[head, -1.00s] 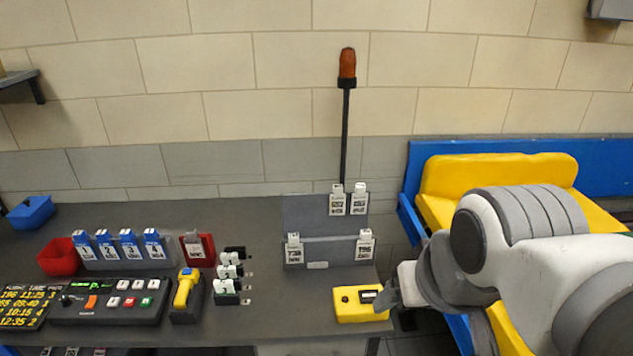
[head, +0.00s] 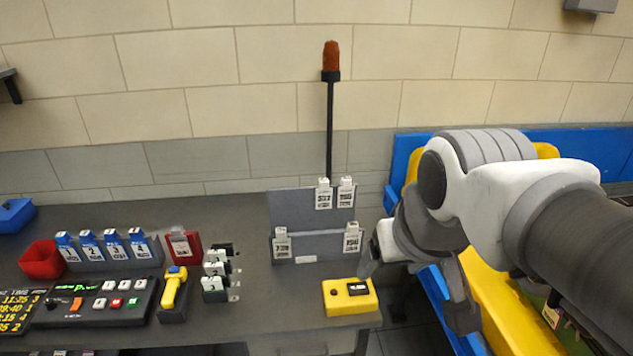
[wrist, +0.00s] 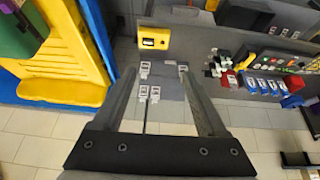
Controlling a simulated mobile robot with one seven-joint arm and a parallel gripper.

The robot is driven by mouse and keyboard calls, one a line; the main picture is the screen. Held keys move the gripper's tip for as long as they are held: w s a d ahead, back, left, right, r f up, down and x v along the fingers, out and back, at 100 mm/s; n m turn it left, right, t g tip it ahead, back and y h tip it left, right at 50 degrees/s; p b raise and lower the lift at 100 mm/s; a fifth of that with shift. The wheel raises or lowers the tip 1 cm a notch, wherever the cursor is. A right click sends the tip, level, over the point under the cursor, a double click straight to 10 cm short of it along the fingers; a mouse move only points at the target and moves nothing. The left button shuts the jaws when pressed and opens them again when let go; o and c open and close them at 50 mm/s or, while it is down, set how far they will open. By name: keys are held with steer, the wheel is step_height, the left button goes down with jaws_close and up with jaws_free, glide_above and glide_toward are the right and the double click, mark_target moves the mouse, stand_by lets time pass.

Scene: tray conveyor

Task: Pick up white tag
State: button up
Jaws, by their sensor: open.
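Several white tags with black printing hang on a grey two-step rack (head: 315,245): an upper pair, with one tag (head: 324,194) beside another (head: 346,192), and a lower pair, left tag (head: 282,242) and right tag (head: 352,237). My gripper (head: 370,262) is just right of the rack's lower right tag in the head view, partly hidden by my wrist. In the wrist view my gripper (wrist: 156,78) is open and empty, its fingers spread on both sides of the rack's tags (wrist: 145,69). No tag is touched, as far as I can tell.
A yellow box (head: 335,302) sits in front of the rack near the desk's right edge. A thin pole with an orange lamp (head: 331,57) rises behind. Blue-topped tags (head: 90,243), a red holder (head: 184,250) and a scanner (head: 174,290) stand left. A yellow-blue conveyor is right.

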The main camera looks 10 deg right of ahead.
steer(key=w+d+b, duration=0.1)
steer(key=w+b, duration=0.1)
steer(key=w, duration=1)
steer(key=g+b, duration=0.1)
steer(key=b, duration=0.2)
glide_above(353, 225)
steer(key=s, duration=0.2)
step_height(353, 225, down, 26)
steer(key=f, duration=0.1)
steer(key=shift+p+x, duration=0.4)
steer(key=shift+x, duration=2.05)
steer(key=shift+s, duration=0.1)
jaws_close()
